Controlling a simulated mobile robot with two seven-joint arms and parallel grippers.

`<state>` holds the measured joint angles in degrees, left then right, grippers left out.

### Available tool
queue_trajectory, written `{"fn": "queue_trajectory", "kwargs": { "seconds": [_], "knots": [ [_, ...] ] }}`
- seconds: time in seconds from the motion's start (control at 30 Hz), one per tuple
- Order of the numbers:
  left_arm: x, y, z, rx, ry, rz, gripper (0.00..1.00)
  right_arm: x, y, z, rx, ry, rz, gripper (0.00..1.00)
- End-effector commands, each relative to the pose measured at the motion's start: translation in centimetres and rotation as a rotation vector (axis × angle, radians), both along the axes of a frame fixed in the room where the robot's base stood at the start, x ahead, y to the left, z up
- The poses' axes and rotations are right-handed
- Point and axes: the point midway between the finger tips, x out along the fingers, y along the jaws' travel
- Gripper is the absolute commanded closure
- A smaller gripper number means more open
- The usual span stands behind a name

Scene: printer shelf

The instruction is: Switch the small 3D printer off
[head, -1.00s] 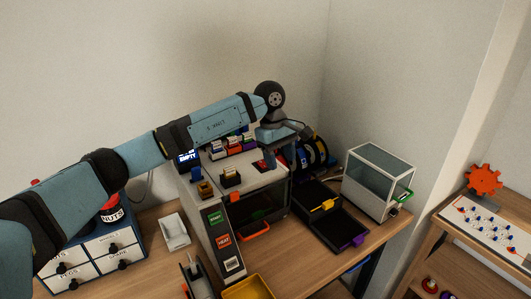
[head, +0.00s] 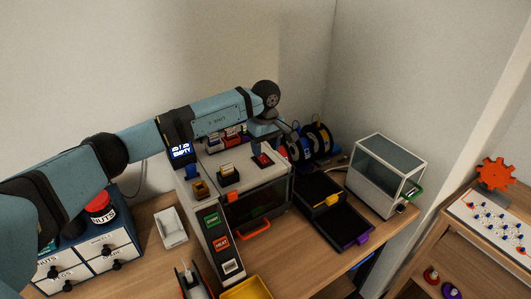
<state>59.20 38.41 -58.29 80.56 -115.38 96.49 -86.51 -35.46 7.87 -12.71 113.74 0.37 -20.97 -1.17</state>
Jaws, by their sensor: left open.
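A white and dark boxy machine, which looks like the small 3D printer (head: 262,187), stands on the wooden desk. It has a dark front window with an orange handle. A red rocker switch (head: 262,160) sits on its top and shows clear of my gripper; its on or off position is too small to read. My left arm reaches across from the left above the machine. My left gripper (head: 290,133) is open and empty, behind and above the red switch, partly hidden by my wrist and the clutter behind. My right gripper is not in view.
The side panel has a green button (head: 212,219), a red HEAT button (head: 221,242) and a lit display reading EMPTY (head: 181,151). Spools (head: 318,136) stand behind, black trays (head: 338,222) and a glass-sided case (head: 385,172) to the right. A drawer cabinet (head: 85,252) stands left.

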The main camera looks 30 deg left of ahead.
Motion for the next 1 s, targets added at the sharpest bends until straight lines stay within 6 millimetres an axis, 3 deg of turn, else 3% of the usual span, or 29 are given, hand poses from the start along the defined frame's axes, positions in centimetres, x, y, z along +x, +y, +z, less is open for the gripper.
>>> {"fn": "queue_trajectory", "kwargs": {
  "seconds": [0.1,0.3,0.6,0.63,0.83,1.0],
  "knots": [
    [-0.1,0.0,-1.8,-0.001,0.003,0.001,0.47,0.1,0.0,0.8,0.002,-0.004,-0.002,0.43],
    [0.0,0.0,-3.6,-0.001,0.001,0.001,0.47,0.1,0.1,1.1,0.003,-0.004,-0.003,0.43],
    [0.0,0.0,-3.9,0.0,0.0,0.0,0.47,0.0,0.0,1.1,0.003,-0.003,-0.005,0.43],
    [0.0,0.0,-3.9,0.0,0.0,0.0,0.49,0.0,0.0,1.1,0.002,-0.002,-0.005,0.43],
    [0.0,0.0,-3.9,0.0,0.0,0.001,0.95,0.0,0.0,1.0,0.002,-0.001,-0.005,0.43],
    [0.0,0.1,-4.1,-0.016,0.01,0.002,0.96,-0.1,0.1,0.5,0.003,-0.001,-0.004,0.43]
  ]
}}
